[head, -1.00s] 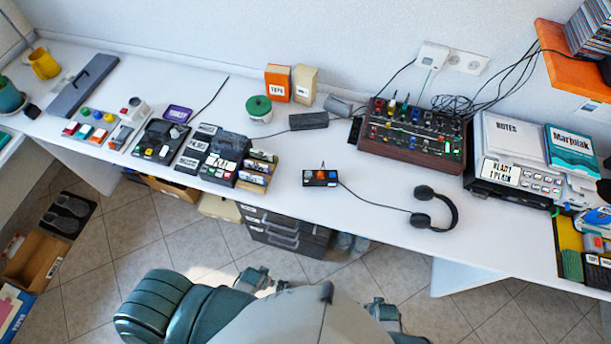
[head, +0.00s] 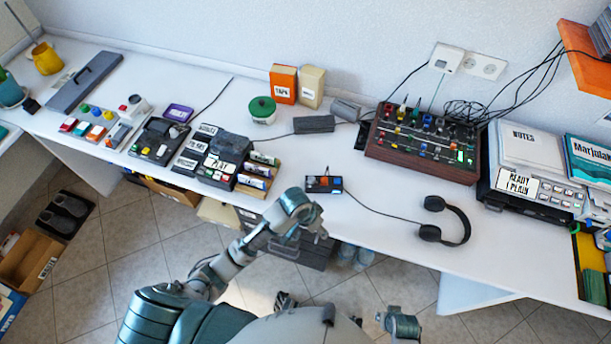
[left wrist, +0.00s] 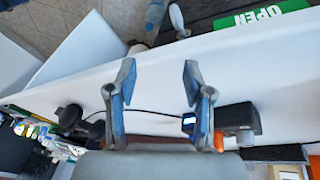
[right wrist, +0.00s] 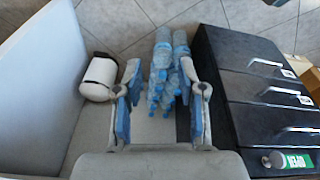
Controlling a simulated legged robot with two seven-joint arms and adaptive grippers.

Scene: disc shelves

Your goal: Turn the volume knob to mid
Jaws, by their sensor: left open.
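A small black box (head: 323,184) with blue and orange parts lies near the desk's front edge, cabled to the headphones (head: 447,220). A dark mixer (head: 424,142) with several small coloured knobs stands at the back right. No volume label is readable, so I cannot tell which control is the volume knob. My left gripper (head: 312,222) is at the desk's front edge, just below the black box in the head view. In the left wrist view the left gripper (left wrist: 159,70) is open and empty; the box (left wrist: 238,120) is partly behind its right finger. My right gripper (right wrist: 158,72) is open and empty, low before the desk.
Button panels (head: 222,160) and small boxes fill the desk's left half. A device with papers (head: 525,185) stands at the right. Below the desk are black drawers (right wrist: 258,95) and blue bottles (right wrist: 168,70). The desk around the headphones is mostly clear.

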